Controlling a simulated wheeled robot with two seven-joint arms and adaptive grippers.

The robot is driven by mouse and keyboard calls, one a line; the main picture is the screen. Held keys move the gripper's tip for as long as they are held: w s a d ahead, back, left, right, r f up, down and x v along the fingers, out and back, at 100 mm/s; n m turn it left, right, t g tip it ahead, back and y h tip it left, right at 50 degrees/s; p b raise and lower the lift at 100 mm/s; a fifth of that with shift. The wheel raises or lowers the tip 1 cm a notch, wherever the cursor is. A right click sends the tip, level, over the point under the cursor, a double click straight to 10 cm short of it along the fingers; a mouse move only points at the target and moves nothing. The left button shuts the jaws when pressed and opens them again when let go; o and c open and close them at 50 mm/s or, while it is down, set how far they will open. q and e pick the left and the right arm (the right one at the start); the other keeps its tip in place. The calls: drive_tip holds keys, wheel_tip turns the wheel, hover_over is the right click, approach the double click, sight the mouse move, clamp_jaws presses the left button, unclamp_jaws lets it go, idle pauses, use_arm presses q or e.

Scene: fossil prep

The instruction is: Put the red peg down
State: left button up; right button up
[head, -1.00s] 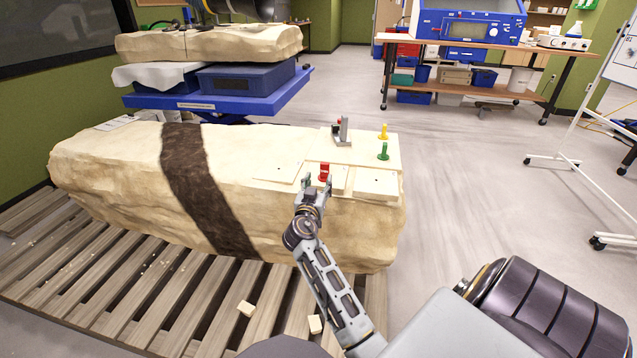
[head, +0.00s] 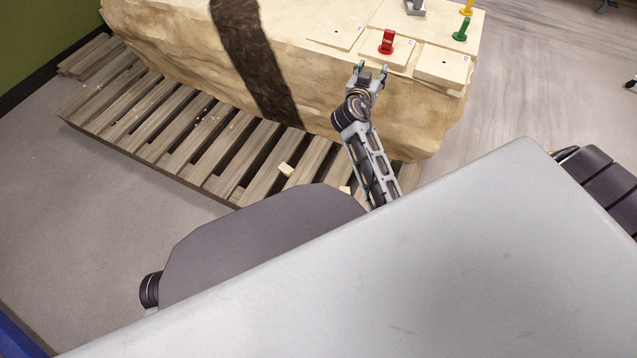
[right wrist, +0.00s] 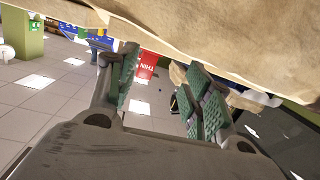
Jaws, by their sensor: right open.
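The red peg (head: 387,42) stands upright on a pale plate (head: 402,57) near the front edge of the stone block's top. My right gripper (head: 373,70) is in front of the plate, open and empty, with its fingertips short of the peg. My left gripper is not in view.
A green peg (head: 461,30) and a yellow peg (head: 467,7) stand to the right and behind. A grey metal fixture (head: 415,8) is behind the red peg. The stone block (head: 170,30) rests on a wooden pallet (head: 185,137).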

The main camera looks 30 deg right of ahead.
drive_tip(key=s+a+f+n+g+y, duration=0.2)
drive_tip(key=s+a+f+n+y, duration=0.3)
drive_tip(key=s+a+f, duration=0.5)
drive_tip(key=s+a+f+n+g+y, duration=0.25)
drive_tip(key=s+a+f+y, duration=0.4)
drive_tip(key=a+f, duration=0.35)
drive_tip(key=s+a+n+g+y, duration=0.2)
drive_tip(key=s+a+n+y, duration=0.1)
drive_tip(key=s+a, duration=0.6)
drive_tip(key=shift+a+r+n, duration=0.2)
drive_tip(key=shift+a+n, duration=0.15)
drive_tip(key=shift+a, duration=0.25)
drive_tip(key=shift+s, duration=0.1)
